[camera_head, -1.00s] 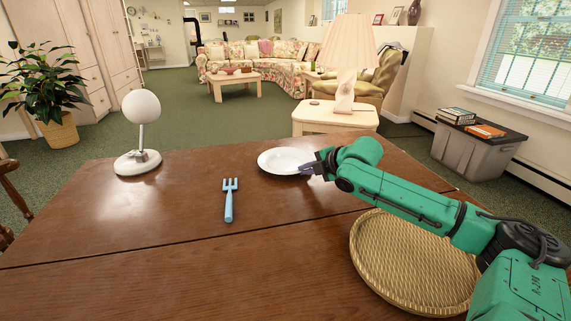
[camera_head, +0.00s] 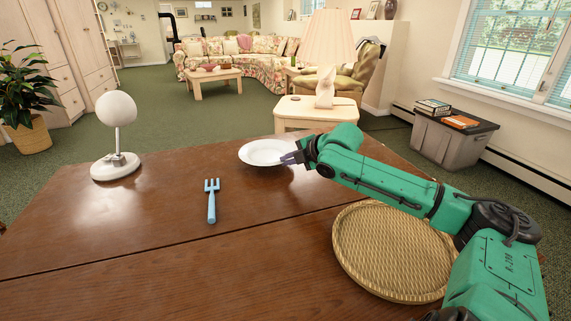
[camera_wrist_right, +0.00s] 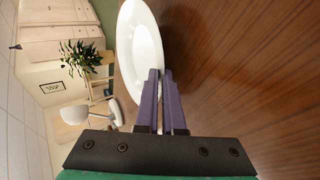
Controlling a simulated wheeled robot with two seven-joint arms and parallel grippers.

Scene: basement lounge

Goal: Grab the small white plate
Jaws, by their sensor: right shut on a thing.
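The small white plate (camera_head: 264,152) is near the far edge of the wooden table in the head view. My right gripper (camera_head: 287,159) reaches in from the right and is shut on the plate's near right rim. In the right wrist view the plate (camera_wrist_right: 139,45) lies past the two purple fingers (camera_wrist_right: 160,78), which are close together at its rim. The plate looks about level; I cannot tell whether it is clear of the table. My left gripper is not in view.
A blue fork (camera_head: 211,201) lies on the table (camera_head: 130,240), left of my right arm. A white round-headed lamp (camera_head: 116,130) stands at the left. A round woven tray (camera_head: 385,285) lies under my right arm. The table's middle front is clear.

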